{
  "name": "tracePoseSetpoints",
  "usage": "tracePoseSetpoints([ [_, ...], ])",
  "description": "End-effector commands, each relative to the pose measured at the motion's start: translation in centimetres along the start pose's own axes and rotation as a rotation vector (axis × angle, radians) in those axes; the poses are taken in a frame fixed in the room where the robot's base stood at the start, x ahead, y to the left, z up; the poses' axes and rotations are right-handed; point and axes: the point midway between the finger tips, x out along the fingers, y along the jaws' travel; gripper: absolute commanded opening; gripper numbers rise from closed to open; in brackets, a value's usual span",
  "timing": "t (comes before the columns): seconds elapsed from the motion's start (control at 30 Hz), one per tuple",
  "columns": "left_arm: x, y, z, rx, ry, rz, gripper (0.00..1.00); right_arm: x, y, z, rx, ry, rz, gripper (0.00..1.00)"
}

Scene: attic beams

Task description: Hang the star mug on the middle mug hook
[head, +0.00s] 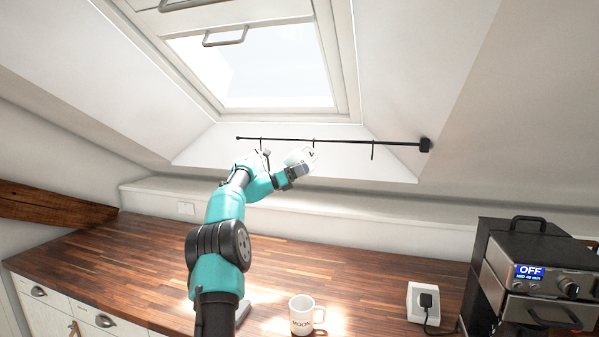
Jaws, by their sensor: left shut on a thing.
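My left gripper (304,168) is up at the rail, shut on a white mug, the star mug (295,157). The mug is small in the picture and partly hidden by the gripper; no star print can be made out. The middle mug hook (313,143) hangs from a thin black rail (345,141), right above and beside the mug. I cannot tell whether the handle is on the hook. Another hook (372,151) hangs empty to the right, and one (261,145) is at the left, close above my arm. My right gripper is not in view.
A white mug marked MOON (302,315) stands on the wooden counter (130,262). A skylight (265,65) is above the rail. The counter's left part is clear.

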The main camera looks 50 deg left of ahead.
Motion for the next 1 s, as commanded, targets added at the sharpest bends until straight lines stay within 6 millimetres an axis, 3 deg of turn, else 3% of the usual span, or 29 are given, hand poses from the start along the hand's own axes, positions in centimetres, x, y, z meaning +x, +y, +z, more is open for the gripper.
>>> tracePoseSetpoints([
  [1.0,0.57,0.77,0.14,0.001,-0.001,0.0,0.38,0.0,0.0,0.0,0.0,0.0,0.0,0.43],
])
